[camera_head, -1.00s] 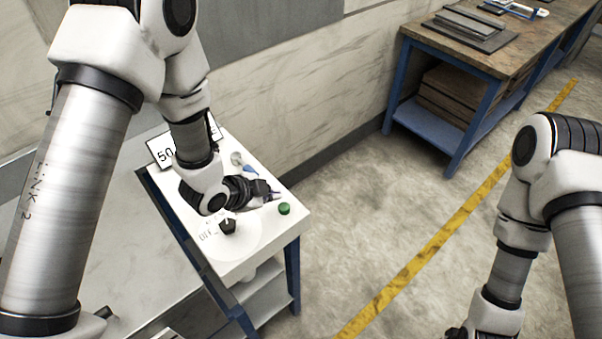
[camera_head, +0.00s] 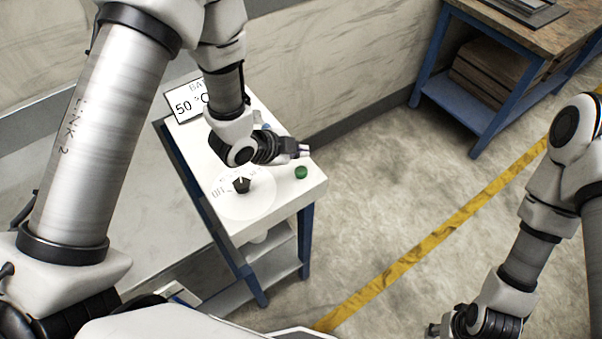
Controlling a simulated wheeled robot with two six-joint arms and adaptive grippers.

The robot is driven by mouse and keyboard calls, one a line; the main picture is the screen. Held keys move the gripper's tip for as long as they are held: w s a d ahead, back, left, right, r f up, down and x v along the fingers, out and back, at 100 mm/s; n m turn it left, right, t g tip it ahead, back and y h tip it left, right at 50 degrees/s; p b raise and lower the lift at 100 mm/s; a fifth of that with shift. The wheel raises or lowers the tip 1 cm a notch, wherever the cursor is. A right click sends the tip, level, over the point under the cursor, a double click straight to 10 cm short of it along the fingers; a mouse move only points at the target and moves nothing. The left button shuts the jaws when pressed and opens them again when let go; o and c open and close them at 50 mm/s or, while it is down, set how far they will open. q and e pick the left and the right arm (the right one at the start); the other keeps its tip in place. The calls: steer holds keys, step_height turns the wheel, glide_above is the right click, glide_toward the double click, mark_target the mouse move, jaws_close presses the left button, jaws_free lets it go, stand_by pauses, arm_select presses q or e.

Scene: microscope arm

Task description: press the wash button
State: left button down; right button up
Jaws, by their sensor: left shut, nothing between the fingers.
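A round green button (camera_head: 301,172) sits on the white tabletop (camera_head: 286,201) near its right edge; I cannot read a wash label on it. My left gripper (camera_head: 303,151) is shut and empty, just behind the button in the picture, with its fingers pointing right. I see a gap between them in the picture, but cannot tell the height of the fingertips. My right gripper (camera_head: 434,330) is at the bottom edge, far from the table and partly cut off, so its jaws cannot be read.
A black knob (camera_head: 241,185) on a white dial with an OFF mark stands left of the button. A "50 °C" sign (camera_head: 187,104) is at the table's back, partly behind my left arm. A wooden workbench (camera_head: 520,42) stands at back right. The floor between is clear.

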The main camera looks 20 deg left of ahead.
mark_target(299, 171)
arm_select(q)
step_height(299, 171, down, 4)
steer(key=b, duration=0.2)
steer(key=shift+w+f+b, duration=0.1)
steer(key=shift+f+b, duration=0.15)
steer(key=shift+b, duration=0.05)
steer(key=shift+r, duration=0.15)
steer(key=shift+f, duration=0.2)
stand_by(0.7)
steer(key=shift+f+b, duration=0.3)
steer(key=shift+b, duration=0.05)
steer(key=shift+f+b, duration=0.5)
stand_by(0.6)
steer(key=shift+r+p, duration=0.75)
steer(key=shift+r, duration=0.25)
